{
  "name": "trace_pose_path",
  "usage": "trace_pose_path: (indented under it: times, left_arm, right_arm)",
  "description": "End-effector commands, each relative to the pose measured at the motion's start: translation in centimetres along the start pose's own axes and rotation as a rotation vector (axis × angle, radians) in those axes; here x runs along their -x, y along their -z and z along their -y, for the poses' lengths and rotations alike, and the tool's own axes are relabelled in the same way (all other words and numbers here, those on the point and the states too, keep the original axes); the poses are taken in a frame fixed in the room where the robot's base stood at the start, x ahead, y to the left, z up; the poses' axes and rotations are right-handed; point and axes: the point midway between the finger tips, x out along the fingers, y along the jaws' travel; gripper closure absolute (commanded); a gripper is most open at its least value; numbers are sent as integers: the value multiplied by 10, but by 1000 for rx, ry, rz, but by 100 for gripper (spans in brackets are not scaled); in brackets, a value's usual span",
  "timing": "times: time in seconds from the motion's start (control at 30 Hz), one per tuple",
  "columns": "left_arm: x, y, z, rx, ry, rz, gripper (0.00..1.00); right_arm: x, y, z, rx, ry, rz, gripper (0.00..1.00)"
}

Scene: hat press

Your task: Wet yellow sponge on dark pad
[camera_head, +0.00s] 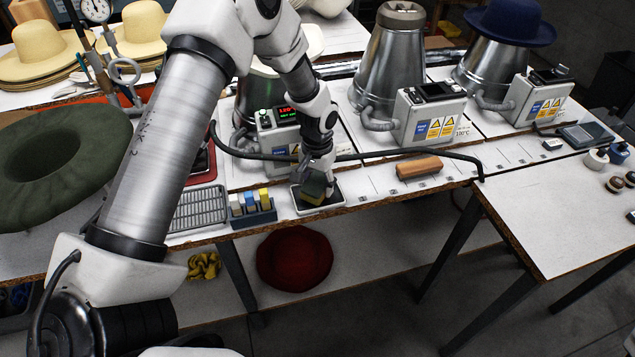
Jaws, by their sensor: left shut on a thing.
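My left arm comes in from the left and reaches down to the bench. The sponge is over the dark pad (329,196), which lies in a small pale-rimmed tray at the bench's front edge. It looks to be at or just above the pad; I cannot tell if it touches. My right gripper is not in view.
A blue rack (254,214) with coloured blocks stands just left of the pad, beside a grey grated tray (199,208). An orange-brown wooden block (419,167) lies to the right. Steamers with control boxes (433,113) stand behind.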

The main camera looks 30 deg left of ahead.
Motion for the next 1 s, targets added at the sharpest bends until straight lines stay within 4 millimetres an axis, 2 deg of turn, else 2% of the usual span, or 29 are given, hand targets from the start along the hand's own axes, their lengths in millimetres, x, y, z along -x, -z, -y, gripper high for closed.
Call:
trace_pose_path:
  times: [0.03,0.5,1.0]
  left_arm:
    - [11,0,0,0,0,0,72]
    - [55,0,0,0,0,0,72]
    - [56,0,0,0,0,-1,72]
  right_arm:
    - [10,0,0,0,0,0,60]
    - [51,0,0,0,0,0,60]
    - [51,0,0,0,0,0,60]
